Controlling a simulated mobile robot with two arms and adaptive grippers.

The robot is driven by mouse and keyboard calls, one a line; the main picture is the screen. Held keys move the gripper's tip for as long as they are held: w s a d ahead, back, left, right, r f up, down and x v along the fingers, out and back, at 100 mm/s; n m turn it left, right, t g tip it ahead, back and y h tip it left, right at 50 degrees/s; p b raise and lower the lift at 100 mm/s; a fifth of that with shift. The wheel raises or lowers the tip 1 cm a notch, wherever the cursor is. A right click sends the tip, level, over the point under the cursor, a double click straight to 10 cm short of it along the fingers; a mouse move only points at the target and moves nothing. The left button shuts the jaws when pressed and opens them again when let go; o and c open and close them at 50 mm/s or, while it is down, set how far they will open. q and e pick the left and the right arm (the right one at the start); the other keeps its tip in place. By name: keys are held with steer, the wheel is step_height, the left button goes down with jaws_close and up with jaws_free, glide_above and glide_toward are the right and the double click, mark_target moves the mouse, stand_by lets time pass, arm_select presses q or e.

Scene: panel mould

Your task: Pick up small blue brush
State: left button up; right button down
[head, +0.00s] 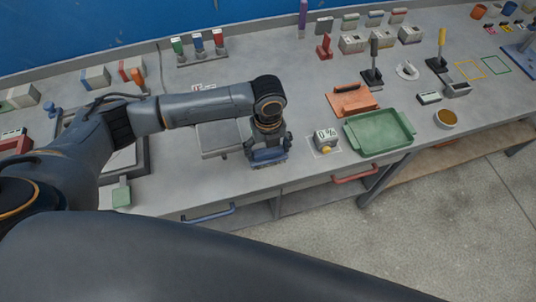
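My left gripper (268,158) points down over the front part of the grey bench, at the right end of my outstretched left arm. Its fingers look dark blue and are seen from above, so I cannot tell whether they are open or shut, or whether anything is between them. A small blue-topped upright item (198,42), possibly the small blue brush, stands in a rack at the back of the bench, between a green one and a red one. My gripper is well in front of it and apart from it. My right gripper is not in view.
A grey flat plate (219,139) lies beside the gripper. A small dial device (326,141), a green tray (380,131) and an orange board (352,99) stand to its right. Blue (208,214) and red (354,174) drawer handles stick out at the front edge.

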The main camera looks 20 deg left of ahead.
arm_select(q)
steer(key=c, duration=0.3)
steer(key=shift+c, duration=0.6)
steer(key=shift+w+r, duration=0.1)
steer(key=shift+r, duration=0.25)
step_height(320, 180, up, 2)
steer(key=shift+r, duration=0.1)
steer(key=s+d+r+b, duration=0.3)
steer(key=s+d+r, duration=0.4)
steer(key=s+r, duration=0.3)
steer(key=shift+s+d+b, duration=0.3)
steer(key=shift+s+d, duration=0.1)
steer(key=shift+s, duration=0.45)
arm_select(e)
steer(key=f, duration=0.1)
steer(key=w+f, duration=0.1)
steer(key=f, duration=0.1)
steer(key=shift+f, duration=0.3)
